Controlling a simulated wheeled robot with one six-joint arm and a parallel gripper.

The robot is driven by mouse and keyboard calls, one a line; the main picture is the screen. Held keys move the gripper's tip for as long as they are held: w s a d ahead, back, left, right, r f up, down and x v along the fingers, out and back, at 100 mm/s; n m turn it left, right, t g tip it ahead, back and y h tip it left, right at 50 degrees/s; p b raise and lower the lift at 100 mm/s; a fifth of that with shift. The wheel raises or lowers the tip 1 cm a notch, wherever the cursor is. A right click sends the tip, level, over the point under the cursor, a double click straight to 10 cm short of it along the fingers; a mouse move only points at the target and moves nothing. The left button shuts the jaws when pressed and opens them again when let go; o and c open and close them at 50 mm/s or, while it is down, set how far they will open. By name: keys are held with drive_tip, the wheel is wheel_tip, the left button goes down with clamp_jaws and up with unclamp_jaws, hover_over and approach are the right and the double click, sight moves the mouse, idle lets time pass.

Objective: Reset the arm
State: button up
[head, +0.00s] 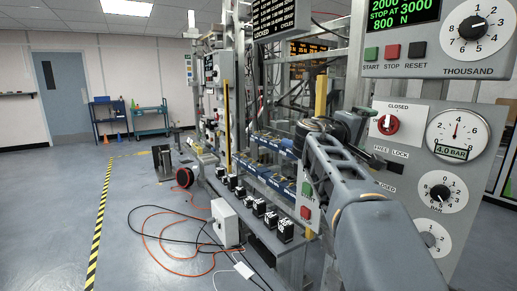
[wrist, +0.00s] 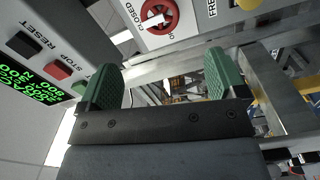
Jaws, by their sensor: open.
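My arm (head: 370,225) reaches up from the lower right in the head view, bent, with its end in front of the test rig. In the wrist view my gripper (wrist: 162,82) shows two green fingers standing well apart, with nothing between them. The gripper is open and empty. Beyond the fingers are a red rotary knob (wrist: 158,16) on a white plate and metal frame parts. In the head view the fingertips are hard to make out against the rig.
A control panel (head: 440,65) with START, STOP and RESET buttons, dials and a gauge (head: 457,132) stands close on the right. The red knob (head: 387,125) is beside my arm. Orange and black cables (head: 160,240) lie on the floor. Open floor (head: 50,200) is at the left.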

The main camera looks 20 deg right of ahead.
drive_tip(key=s+a+f+y+p, duration=0.4)
drive_tip(key=a+y+p, duration=0.2)
drive_tip(key=a+p, duration=0.1)
drive_tip(key=s+a+f+y+p, duration=0.5)
drive_tip(key=a+p, duration=0.3)
drive_tip(key=a, duration=0.2)
drive_tip(key=s+a+f+y+p, duration=0.4)
drive_tip(key=a+y+p, duration=0.2)
drive_tip(key=a+p, duration=0.2)
drive_tip(key=shift+s+a+f+g+y, duration=0.15)
drive_tip(key=shift+a+f+g+y, duration=0.2)
drive_tip(key=shift+a, duration=0.4)
